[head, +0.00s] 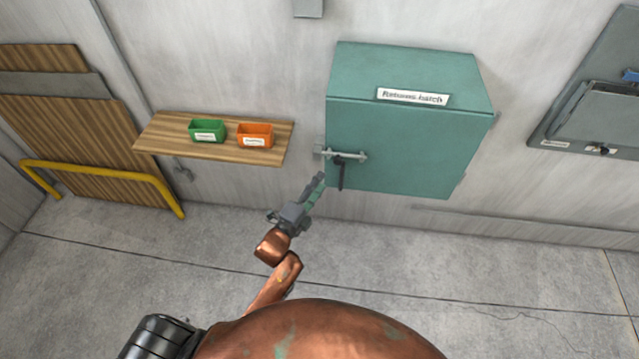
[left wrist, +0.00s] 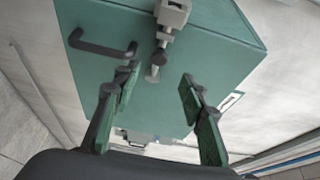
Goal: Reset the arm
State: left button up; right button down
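My left gripper (head: 316,187) is in front of the lower left of a teal wall cabinet (head: 400,143), just left of its dark handle (head: 341,175). In the left wrist view, the fingers of my left gripper (left wrist: 159,82) are spread apart with nothing between their pads. The dark bent handle (left wrist: 100,48) lies beyond the left finger, and its end overlaps the fingertip; I cannot tell if they touch. A grey latch bar (head: 348,154) crosses the cabinet front above the handle. The latch (left wrist: 170,22) also shows in the left wrist view. My right gripper is not in view.
A wooden shelf (head: 165,145) on the left wall holds a green bin (head: 208,130) and an orange bin (head: 255,135). A yellow rail (head: 110,173) stands by wooden boards at the far left. A grey wall box (head: 605,115) is at the right. The floor below is clear.

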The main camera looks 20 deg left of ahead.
pick_arm(q)
jog(key=s+a+f+n+g+y+b, duration=0.1)
jog(key=s+a+f+n+g, duration=0.15)
jog(key=f, duration=1.05)
jog(key=s+a+f+n+g+y+b, duration=0.1)
jog(key=f+n+g, duration=0.15)
jog(key=f, duration=1.05)
jog(key=s+a+f+n+g, duration=0.1)
jog(key=s+f+n, duration=0.1)
jog(key=s+f, duration=0.35)
jog(key=s+a+f+n+g+b, duration=0.1)
jog(key=s+f, duration=0.1)
jog(key=f, duration=0.6)
jog(key=s+a+f+n+g, duration=0.1)
jog(key=s+f+n, duration=0.1)
jog(key=s+f, duration=0.35)
jog(key=s+a+f+n+g+b, duration=0.1)
jog(key=s+f+n+g, duration=0.2)
jog(key=s+f, duration=0.6)
jog(key=s+a+f+n+g+y+b, duration=0.1)
jog(key=s+f, duration=0.7)
jog(key=s, duration=0.9)
jog(key=s+a+f+n+g+b, duration=0.1)
jog(key=s+a+f+n+g, duration=0.2)
jog(key=s+f, duration=0.6)
jog(key=s+n+g, duration=0.1)
jog(key=s, duration=0.3)
jog(key=shift+s+a+f+n+g+y, duration=0.2)
jog(key=shift+s+f+n+g+y, duration=0.1)
jog(key=shift+n, duration=0.1)
